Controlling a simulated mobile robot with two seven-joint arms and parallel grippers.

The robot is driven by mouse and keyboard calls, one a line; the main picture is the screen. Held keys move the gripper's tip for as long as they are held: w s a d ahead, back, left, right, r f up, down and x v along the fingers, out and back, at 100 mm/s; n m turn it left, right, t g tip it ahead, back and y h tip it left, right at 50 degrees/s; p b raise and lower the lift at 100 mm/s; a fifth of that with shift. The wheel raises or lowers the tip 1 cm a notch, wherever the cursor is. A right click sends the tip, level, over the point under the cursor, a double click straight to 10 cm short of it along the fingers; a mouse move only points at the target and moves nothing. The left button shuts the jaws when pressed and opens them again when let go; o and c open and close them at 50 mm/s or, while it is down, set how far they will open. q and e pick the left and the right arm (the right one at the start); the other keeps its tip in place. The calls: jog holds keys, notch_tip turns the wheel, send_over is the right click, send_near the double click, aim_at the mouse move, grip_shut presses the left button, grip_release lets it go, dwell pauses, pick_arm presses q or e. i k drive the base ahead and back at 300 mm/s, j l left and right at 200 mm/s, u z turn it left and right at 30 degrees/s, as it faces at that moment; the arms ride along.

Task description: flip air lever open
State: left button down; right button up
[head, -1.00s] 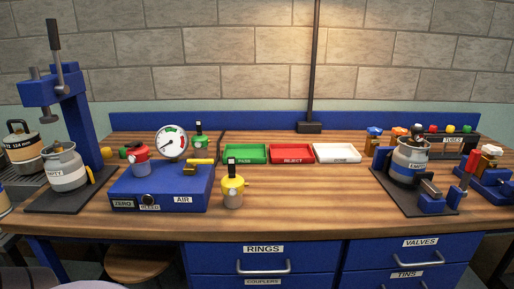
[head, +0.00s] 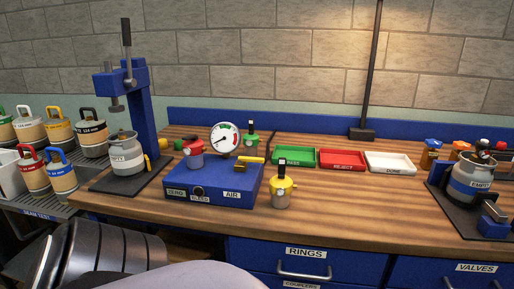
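The blue air box (head: 212,190) sits on the left part of the wooden bench, with its AIR label on the front face. The yellow air lever (head: 251,160) is on top of the box at its right side, lying roughly level and pointing right. A round pressure gauge (head: 224,139) and a red-topped fitting (head: 190,153) stand on or behind the box. A dark grey ribbed part of my own body shows at the lower left, below the bench edge. Neither gripper can be made out in the head view.
A yellow-topped canister (head: 283,190) stands just right of the box. A blue press (head: 140,110) with a grey canister (head: 126,156) stands at left. Green, red and white trays (head: 390,162) lie behind. A rack of canisters (head: 62,180) is far left. The front middle bench is clear.

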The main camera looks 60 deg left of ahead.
aim_at(241, 159)
jog(key=k+j, duration=0.25)
jog(key=k, duration=0.2)
jog(key=k+j, duration=0.25)
jog(key=k, duration=0.2)
